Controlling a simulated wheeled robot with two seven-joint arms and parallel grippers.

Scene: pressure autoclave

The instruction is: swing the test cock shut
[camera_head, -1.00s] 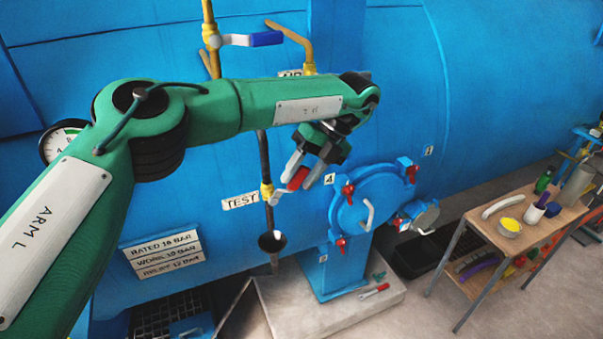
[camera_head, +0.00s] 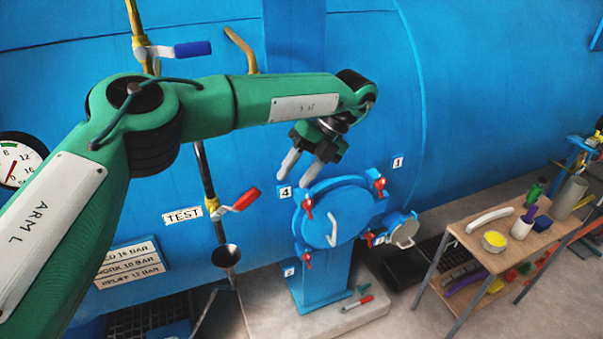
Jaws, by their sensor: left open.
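The test cock (camera_head: 212,206) sits on a dark vertical pipe beside the "TEST" label (camera_head: 182,215). Its lever has a red grip (camera_head: 245,199) and points right and slightly upward, across the pipe. My left gripper (camera_head: 299,176) is open and empty, with two pale fingers pointing down. It is to the right of the red grip and a little above it in the picture, with a visible gap between them. My right gripper is not in view.
A funnel (camera_head: 226,256) stands under the cock. A round blue door (camera_head: 331,222) with red-handled clamps is below right of my gripper. A blue-handled valve (camera_head: 192,49) is above my arm. A cart (camera_head: 520,250) with containers stands at right.

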